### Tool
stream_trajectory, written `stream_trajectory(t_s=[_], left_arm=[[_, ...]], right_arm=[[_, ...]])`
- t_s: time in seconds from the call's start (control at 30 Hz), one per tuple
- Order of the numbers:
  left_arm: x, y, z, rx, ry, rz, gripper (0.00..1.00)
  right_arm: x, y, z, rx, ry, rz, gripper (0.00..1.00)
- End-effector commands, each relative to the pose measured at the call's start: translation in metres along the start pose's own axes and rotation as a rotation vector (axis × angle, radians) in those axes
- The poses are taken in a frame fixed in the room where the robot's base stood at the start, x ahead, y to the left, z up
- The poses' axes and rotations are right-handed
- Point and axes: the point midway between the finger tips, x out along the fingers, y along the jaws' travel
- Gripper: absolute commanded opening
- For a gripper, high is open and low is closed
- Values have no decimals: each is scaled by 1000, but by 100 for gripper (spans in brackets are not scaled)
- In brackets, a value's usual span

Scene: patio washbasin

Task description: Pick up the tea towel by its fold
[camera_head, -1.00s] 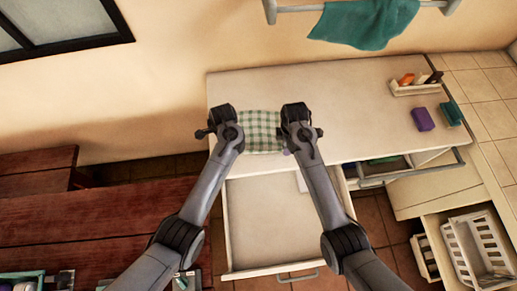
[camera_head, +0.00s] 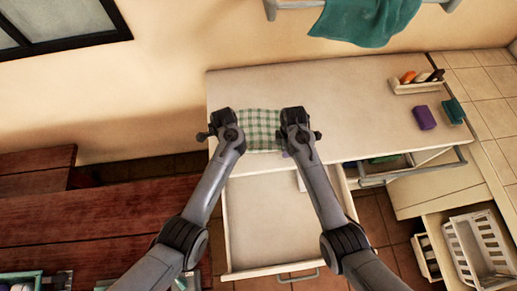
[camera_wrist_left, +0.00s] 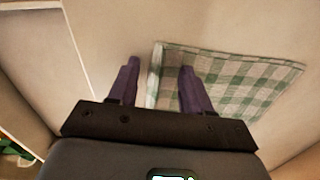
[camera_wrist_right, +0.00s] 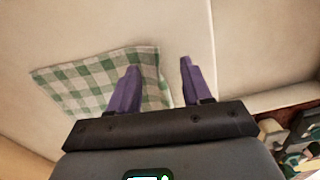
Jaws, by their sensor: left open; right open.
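The tea towel (camera_head: 262,130), green and white checked, lies flat and folded on the pale counter between my two grippers. In the left wrist view, my left gripper (camera_wrist_left: 160,67) is open, with one finger over the towel (camera_wrist_left: 235,85) and the other beyond its thick near edge. In the right wrist view, my right gripper (camera_wrist_right: 160,67) is open, with one finger over the towel (camera_wrist_right: 95,82) and the other outside its opposite edge. Neither gripper holds anything. In the head view my wrists hide the fingertips and the towel's side edges.
The counter (camera_head: 345,90) is clear behind and right of the towel. An open drawer (camera_head: 270,215) sticks out below the front edge. A purple block (camera_head: 424,117), a teal block (camera_head: 453,111) and a small tray (camera_head: 417,87) are at the right. A teal cloth (camera_head: 365,20) hangs on a rail.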

Motion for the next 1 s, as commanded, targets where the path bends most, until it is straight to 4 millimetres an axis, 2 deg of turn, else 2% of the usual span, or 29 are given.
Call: stream_trajectory(t_s=[0.8, 1.0], left_arm=[[2, 0, 0, 0, 0, 1, 49], [2, 0, 0, 0, 0, 1, 33]], right_arm=[[13, 0, 0, 0, 0, 0, 49], [14, 0, 0, 0, 0, -1, 33]])
